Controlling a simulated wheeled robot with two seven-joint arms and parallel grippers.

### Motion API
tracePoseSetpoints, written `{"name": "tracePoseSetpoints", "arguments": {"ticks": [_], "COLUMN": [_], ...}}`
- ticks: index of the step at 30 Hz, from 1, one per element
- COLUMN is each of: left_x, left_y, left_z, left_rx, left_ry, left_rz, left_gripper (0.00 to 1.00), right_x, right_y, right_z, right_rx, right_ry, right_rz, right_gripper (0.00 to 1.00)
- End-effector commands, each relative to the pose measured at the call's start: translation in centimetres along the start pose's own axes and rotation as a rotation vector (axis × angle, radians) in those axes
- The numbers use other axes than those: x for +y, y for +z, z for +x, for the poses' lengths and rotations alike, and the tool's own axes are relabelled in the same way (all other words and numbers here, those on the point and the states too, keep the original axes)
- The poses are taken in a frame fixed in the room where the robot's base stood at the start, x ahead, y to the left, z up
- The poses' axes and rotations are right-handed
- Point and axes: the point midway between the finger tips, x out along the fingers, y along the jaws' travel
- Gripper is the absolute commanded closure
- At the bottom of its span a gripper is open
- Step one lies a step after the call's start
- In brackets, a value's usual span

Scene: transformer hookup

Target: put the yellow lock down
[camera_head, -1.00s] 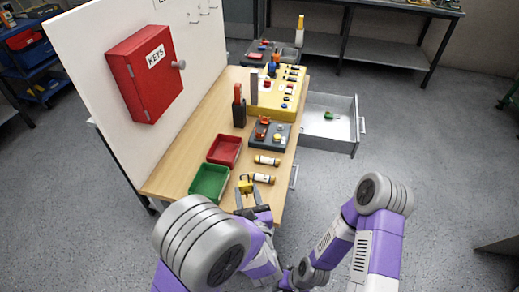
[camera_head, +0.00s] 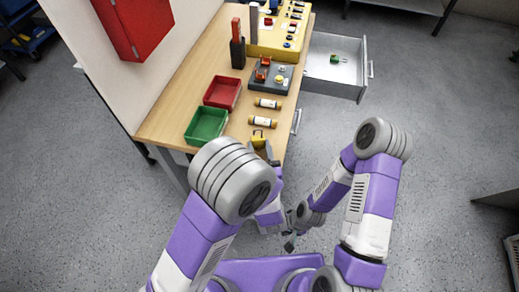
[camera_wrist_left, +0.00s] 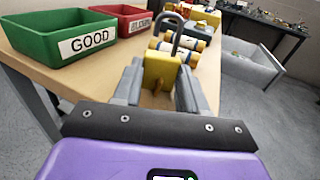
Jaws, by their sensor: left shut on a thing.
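The yellow lock (camera_head: 258,138) is between the fingers of my left gripper (camera_head: 262,147), over the near end of the wooden workbench. In the left wrist view the lock body (camera_wrist_left: 160,72) sits between both fingers of the left gripper (camera_wrist_left: 158,88), with its dark shackle pointing up and away. The left gripper is shut on it. Whether the lock touches the bench top is not clear. My right arm is folded at the right of the head view; its gripper is low, near the middle (camera_head: 291,241), small and dark, and its jaws cannot be made out.
A green bin (camera_head: 206,125) labelled GOOD and a red bin (camera_head: 222,93) stand left of the lock. Two yellow-banded cylinders (camera_head: 263,122) lie just beyond it. A grey device (camera_head: 268,76) is farther back. An open drawer (camera_head: 336,66) juts out right. Some bench top (camera_head: 235,128) is bare.

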Motion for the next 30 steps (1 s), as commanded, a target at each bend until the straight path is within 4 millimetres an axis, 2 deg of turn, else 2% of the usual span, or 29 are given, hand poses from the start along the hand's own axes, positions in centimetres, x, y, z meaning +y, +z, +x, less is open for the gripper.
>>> {"name": "tracePoseSetpoints", "arguments": {"ticks": [8,9,14,26,30], "left_x": [0.0,0.0,0.0,0.0,-0.2], "left_y": [-0.2,-0.2,-0.1,0.4,0.3], "left_z": [0.0,0.0,0.0,-0.1,-2.7], "left_rx": [-0.002,-0.001,-0.001,-0.001,0.001], "left_ry": [0.0,0.0,0.0,-0.001,-0.006], "left_rz": [-0.001,-0.001,-0.001,-0.001,0.002], "left_gripper": [0.97,0.57,0.33,0.33,0.33], "right_x": [0.1,0.1,0.1,-0.1,-0.2], "right_y": [0.0,0.0,0.0,0.0,0.0], "right_z": [0.3,0.3,0.2,-0.3,-0.5], "right_rx": [0.0,0.001,0.0,0.0,0.0], "right_ry": [0.0,0.0,0.0,0.0,0.0], "right_rz": [0.0,0.0,0.0,0.0,0.0], "right_gripper": [0.7,0.7,0.7,0.7,0.7]}}
